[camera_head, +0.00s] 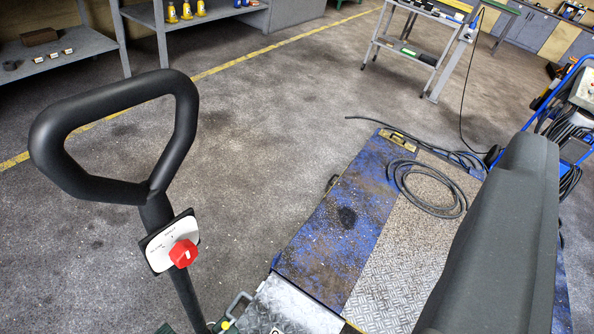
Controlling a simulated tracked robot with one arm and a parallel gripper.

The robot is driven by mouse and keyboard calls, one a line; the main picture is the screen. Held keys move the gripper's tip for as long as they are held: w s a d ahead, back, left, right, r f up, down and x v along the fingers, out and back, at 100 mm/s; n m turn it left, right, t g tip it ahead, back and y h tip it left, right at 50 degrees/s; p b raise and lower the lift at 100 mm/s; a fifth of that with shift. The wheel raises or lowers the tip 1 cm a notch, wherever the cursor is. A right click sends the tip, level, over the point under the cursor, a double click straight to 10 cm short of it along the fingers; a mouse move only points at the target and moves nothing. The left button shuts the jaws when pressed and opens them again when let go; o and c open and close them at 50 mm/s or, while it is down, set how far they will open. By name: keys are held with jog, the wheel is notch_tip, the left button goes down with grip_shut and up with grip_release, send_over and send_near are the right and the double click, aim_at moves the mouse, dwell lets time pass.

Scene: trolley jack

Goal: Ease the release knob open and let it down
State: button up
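The red release knob (183,253) sits on a white marked plate (162,243) fixed to the dark handle shaft (184,300). It carries a white mark, and the plate's small lettering is too small to read surely. The black loop handle (108,105) rises above the plate at the left. Below, a bare metal part (287,308) adjoins a worn blue platform (322,240). I cannot tell how high the platform stands. No gripper fingertips show. A dark grey rounded block at the right, probably part of my arm, hides the platform's right side. Nothing is seen touching the knob.
A coiled dark cable (428,190) lies on the platform's tread plate (375,285). A grey shelf (45,62) stands at the upper left, a work stand (415,55) at the back, and a blue trolley (575,150) at the right. The concrete floor (270,130) between is clear.

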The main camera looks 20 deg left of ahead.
jog(key=w+a+f+n+t+y+p, duration=0.1)
jog(key=w+f+n+t+y+p, duration=0.25)
jog(key=w, duration=0.85)
jog(key=w+a+f+n+g+y, duration=0.2)
jog(key=w+f+n+g+y, duration=0.1)
jog(key=w+f+n+y, duration=0.2)
jog(key=n+g+y+p, duration=0.65)
jog(key=g+y, duration=0.55)
jog(key=g, duration=0.4)
send_near(189, 260)
jog(key=shift+n, duration=0.3)
jog(key=a+b, duration=0.1)
jog(key=a, duration=0.2)
jog(key=w+a+b, duration=0.1)
jog(key=a, duration=0.2)
jog(key=a+b, duration=0.1)
jog(key=a, duration=0.3)
jog(key=shift+w+a+f, duration=0.1)
jog(key=shift+w+f, duration=0.05)
jog(key=shift+w, duration=0.2)
jog(key=c, duration=1)
